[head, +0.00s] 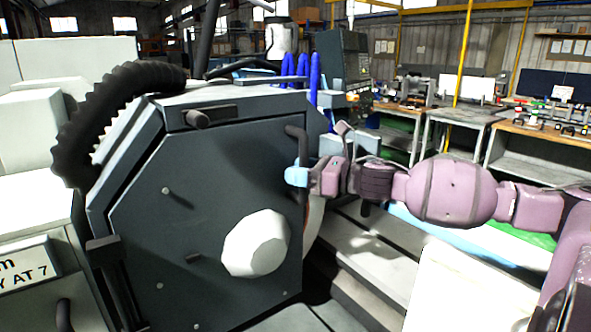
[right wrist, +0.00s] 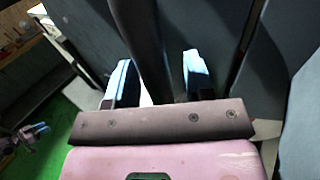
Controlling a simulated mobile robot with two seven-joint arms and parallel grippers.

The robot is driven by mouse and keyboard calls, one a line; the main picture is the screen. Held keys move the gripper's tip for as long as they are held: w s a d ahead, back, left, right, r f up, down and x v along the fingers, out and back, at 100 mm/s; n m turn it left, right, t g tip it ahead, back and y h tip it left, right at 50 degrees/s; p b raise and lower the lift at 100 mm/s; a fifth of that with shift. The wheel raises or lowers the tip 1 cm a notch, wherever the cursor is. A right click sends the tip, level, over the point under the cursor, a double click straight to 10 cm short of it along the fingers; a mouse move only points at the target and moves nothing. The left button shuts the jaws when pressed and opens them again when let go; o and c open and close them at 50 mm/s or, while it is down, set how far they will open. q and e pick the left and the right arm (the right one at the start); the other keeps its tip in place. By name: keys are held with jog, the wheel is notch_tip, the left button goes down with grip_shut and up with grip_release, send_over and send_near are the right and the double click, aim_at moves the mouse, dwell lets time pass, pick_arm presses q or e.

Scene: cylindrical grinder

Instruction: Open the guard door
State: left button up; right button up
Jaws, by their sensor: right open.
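The guard door (head: 200,220) is a dark grey octagonal panel on the grinder's front, with a pale round boss low on its right. It looks closed. A dark vertical bar handle (head: 297,136) runs along its right edge. My right gripper (head: 296,176) is at this handle, its light-blue fingertips hiding the handle's middle. In the right wrist view, the dark handle bar (right wrist: 146,45) passes between the two open blue fingers (right wrist: 160,82), with a gap visible on its left. Whether a finger touches the bar cannot be told.
A black corrugated hose (head: 105,105) arches over the door's left side. The pale machine bed (head: 365,245) lies right of the door. A control cabinet (head: 342,65) stands behind, and workbenches (head: 540,130) stand at the right. Green floor shows between them.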

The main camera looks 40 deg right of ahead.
jog(key=shift+w+a, duration=0.25)
jog(key=shift+w, duration=0.2)
grip_shut()
